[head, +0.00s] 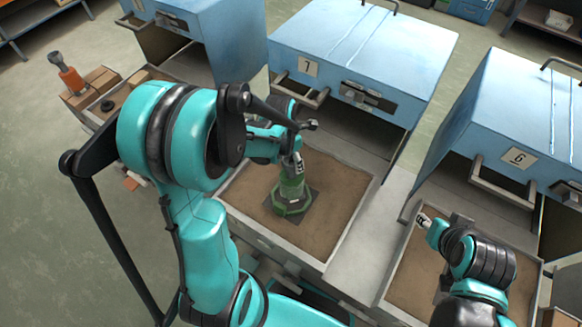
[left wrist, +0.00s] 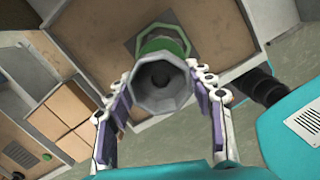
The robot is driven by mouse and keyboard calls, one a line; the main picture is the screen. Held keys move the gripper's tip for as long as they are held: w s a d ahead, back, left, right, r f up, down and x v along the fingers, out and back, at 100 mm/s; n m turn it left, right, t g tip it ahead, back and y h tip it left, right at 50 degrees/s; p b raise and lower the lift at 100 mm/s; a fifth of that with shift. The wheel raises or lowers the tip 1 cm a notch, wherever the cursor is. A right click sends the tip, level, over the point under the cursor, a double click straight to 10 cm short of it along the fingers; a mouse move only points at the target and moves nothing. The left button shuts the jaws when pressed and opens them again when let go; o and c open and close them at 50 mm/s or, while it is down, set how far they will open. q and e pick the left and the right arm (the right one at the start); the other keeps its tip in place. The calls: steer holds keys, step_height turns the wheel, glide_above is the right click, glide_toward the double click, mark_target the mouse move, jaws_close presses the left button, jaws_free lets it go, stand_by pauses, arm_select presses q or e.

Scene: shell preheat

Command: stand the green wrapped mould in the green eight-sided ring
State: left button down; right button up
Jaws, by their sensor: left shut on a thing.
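The green wrapped mould (head: 291,185) is upright over the sand tray under the box marked 7. My left gripper (head: 291,160) is shut on its upper part. In the left wrist view the mould's grey open end (left wrist: 163,88) sits between the fingers of my left gripper (left wrist: 163,100). The green eight-sided ring (head: 281,209) lies on a dark square plate (head: 308,205) in the sand. The ring (left wrist: 165,41) shows beyond the mould in the left wrist view; I cannot tell whether the mould's foot is inside it or above. My right gripper (head: 428,222) is over the right tray, its fingers unclear.
The sand tray (head: 350,215) has raised pale walls. The blue box marked 7 (head: 365,50) stands behind it, and another marked 6 (head: 520,120) at right. An orange tool (head: 70,76) and bricks (head: 98,80) are at the far left. Sand around the plate is clear.

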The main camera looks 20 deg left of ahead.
mark_target(292, 177)
arm_select(q)
steer(key=shift+a+f, duration=0.15)
steer(key=shift+f, duration=0.05)
steer(key=shift+f+b, duration=0.55)
steer(key=shift+f, duration=1.4)
steer(key=shift+s, duration=0.1)
steer(key=shift+f+b, duration=0.25)
steer(key=shift+b, duration=0.05)
steer(key=c, duration=0.6)
jaws_free()
steer(key=shift+r, duration=0.15)
